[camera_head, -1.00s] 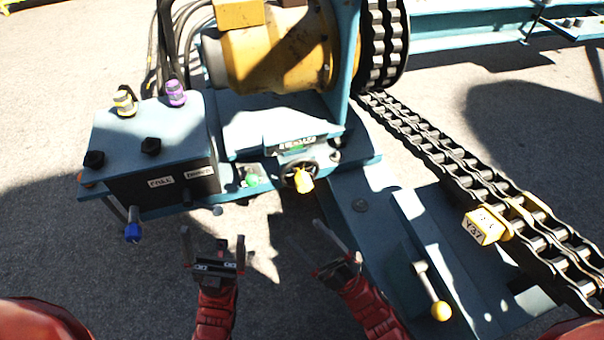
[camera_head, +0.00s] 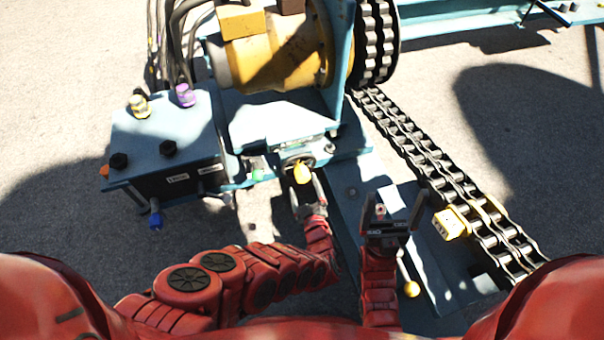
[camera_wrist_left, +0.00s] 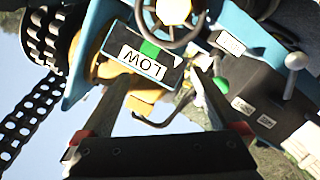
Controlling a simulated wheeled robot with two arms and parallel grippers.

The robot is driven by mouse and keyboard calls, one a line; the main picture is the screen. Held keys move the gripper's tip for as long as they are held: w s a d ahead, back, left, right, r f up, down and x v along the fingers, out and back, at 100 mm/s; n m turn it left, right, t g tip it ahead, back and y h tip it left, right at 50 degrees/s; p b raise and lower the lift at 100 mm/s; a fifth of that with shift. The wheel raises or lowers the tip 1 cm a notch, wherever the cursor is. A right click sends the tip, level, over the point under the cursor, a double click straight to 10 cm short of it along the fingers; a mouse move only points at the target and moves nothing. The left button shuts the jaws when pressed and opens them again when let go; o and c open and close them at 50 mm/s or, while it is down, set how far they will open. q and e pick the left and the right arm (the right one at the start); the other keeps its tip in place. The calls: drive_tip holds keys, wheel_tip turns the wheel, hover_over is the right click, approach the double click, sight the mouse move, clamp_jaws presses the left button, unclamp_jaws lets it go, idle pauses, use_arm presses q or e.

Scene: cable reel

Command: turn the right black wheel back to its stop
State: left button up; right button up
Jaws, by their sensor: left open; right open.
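Two black knobs sit on top of the blue box at the left of the head view, a left one (camera_head: 118,160) and a right one (camera_head: 168,148). A dark spoked handwheel with a yellow knob (camera_head: 302,173) is on the front of the machine; it shows larger in the left wrist view (camera_wrist_left: 191,33), above a LOW label (camera_wrist_left: 145,58). My left gripper (camera_head: 307,184) is open and empty, its fingertips close to the yellow knob; contact cannot be told. My right gripper (camera_head: 393,215) is open and empty, farther right over the blue base.
A blue-tipped lever (camera_head: 155,217) hangs at the box front. Yellow and purple caps (camera_head: 185,95) stand on the box. A roller chain (camera_head: 440,170) with a yellow tag block (camera_head: 452,223) runs down the right. A yellow-ball lever (camera_head: 411,288) is beside my right arm.

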use_arm(q)
drive_tip(key=s+d+f+m+g+h, duration=0.2)
drive_tip(key=s+d+m, duration=0.1)
drive_tip(key=s, duration=0.2)
drive_tip(key=b, duration=0.6)
approach(303, 179)
drive_tip(key=x, duration=0.3)
drive_tip(key=shift+m+g, duration=0.3)
drive_tip(key=shift+m, duration=0.1)
drive_tip(key=b+x, duration=0.3)
drive_tip(key=x, duration=0.4)
drive_tip(key=shift+w+r, duration=0.1)
drive_tip(key=shift+w, duration=0.1)
drive_tip(key=shift+w+b, duration=0.35)
drive_tip(key=shift+w+a, duration=0.15)
drive_tip(key=shift+w, duration=0.4)
clamp_jaws()
